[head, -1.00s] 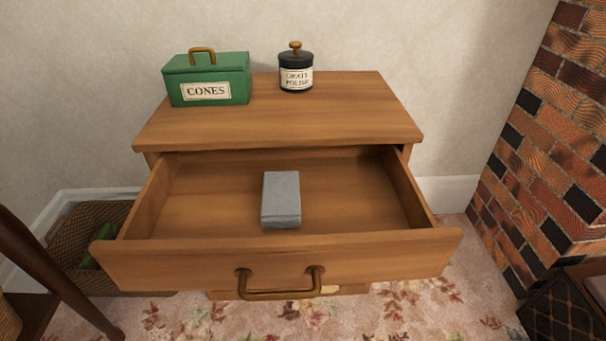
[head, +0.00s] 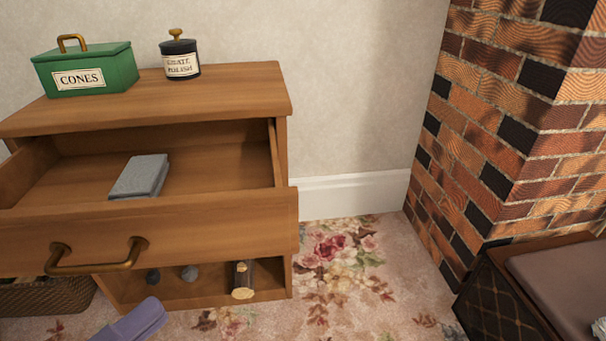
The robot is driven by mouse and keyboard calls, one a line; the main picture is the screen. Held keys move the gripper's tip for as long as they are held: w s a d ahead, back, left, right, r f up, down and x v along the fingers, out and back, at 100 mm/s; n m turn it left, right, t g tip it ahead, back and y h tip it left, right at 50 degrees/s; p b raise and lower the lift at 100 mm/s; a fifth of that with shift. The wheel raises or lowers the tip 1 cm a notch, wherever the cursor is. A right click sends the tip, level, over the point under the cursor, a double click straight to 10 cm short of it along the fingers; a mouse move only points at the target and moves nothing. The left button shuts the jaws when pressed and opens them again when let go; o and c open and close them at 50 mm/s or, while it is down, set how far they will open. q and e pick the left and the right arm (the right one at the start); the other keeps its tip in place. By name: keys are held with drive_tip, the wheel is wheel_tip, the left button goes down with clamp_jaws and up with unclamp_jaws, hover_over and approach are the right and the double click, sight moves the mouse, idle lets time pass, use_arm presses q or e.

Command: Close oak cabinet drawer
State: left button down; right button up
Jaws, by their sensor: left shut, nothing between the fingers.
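The oak cabinet (head: 230,85) stands against the wall at the left of the head view. Its top drawer (head: 210,228) is pulled well out, with a brass handle (head: 98,266) on its front. A grey block (head: 140,176) lies inside the drawer. My left gripper (head: 150,308) shows at the bottom edge as a purple-grey shape, shut and empty. It is below the drawer handle in the picture and appears apart from it. My right gripper is not in view.
A green cones box (head: 85,68) and a black grate polish jar (head: 180,60) stand on top. The open lower shelf holds a log (head: 243,280) and dark lumps. A wicker basket (head: 45,296) is at left. Floral carpet (head: 345,270) lies clear before a dark padded box (head: 540,285) and brick fireplace (head: 510,130).

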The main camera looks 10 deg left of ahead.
use_arm(q)
drive_tip(key=b, duration=0.2)
approach(252, 203)
drive_tip(key=w+d, duration=0.1)
drive_tip(key=d, duration=0.3)
drive_tip(key=w, duration=0.1)
drive_tip(key=w+a+b, duration=0.1)
drive_tip(key=w, duration=0.1)
drive_tip(key=shift+w+a+f, duration=0.1)
drive_tip(key=shift+w+f, duration=0.05)
drive_tip(key=shift+w, duration=0.05)
drive_tip(key=shift+w+a, duration=0.1)
drive_tip(key=shift+w, duration=0.25)
